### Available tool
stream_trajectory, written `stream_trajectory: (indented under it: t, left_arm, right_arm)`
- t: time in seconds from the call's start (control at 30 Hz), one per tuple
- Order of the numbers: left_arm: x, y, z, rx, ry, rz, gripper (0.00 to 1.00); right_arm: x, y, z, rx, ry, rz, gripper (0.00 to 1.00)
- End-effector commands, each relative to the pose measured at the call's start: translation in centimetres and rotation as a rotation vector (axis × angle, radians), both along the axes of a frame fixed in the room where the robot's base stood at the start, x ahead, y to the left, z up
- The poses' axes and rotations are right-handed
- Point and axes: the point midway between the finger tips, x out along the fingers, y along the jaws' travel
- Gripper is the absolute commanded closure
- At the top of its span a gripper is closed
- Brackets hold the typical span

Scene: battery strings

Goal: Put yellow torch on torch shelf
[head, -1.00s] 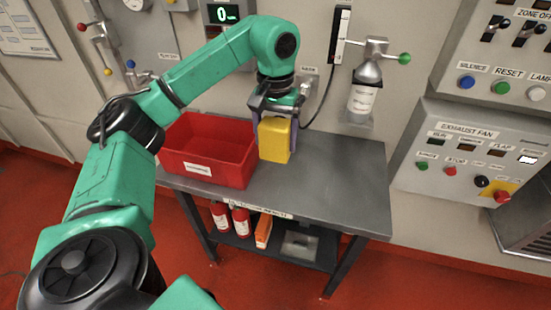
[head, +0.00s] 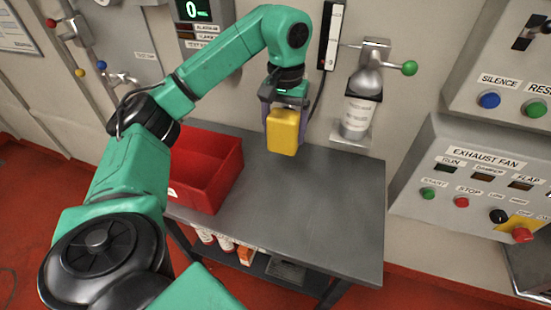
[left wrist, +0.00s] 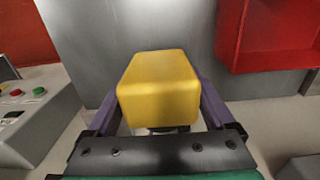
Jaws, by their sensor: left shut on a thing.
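The yellow torch (head: 283,132) is a boxy yellow block held between the fingers of my left gripper (head: 284,112). My left gripper is shut on it and holds it above the grey table, to the right of the red bin. In the left wrist view the torch (left wrist: 160,88) fills the space between the two purple fingers of the gripper (left wrist: 165,105). I cannot make out a shelf label for the torch in the current views. My right gripper is not in view.
The grey table (head: 330,200) has a clear top right of the red bin (head: 205,185). A wall bracket holds a bottle (head: 357,115) behind the table. The exhaust fan panel (head: 470,185) stands at right. Red and white cylinders and an orange box (head: 246,256) sit on the lower shelf.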

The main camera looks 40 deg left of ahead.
Motion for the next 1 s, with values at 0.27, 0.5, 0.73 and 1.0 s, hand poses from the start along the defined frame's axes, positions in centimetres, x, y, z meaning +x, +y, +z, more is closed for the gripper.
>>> stream_trajectory:
  t: [0.27,0.5,0.73,1.0]
  left_arm:
    - [-0.2,0.0,-9.8,-0.002,0.006,-0.001,0.95]
    - [-0.2,0.0,-13.9,0.000,0.003,-0.001,0.95]
    - [-0.1,0.0,-16.8,-0.001,-0.001,-0.002,0.95]
    - [-0.2,0.0,-17.2,0.000,0.000,-0.001,0.09]
  right_arm:
    - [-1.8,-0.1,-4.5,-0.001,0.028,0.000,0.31]
    - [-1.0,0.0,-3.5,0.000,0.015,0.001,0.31]
    - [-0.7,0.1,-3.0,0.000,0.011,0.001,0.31]
    - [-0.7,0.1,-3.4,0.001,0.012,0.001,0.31]
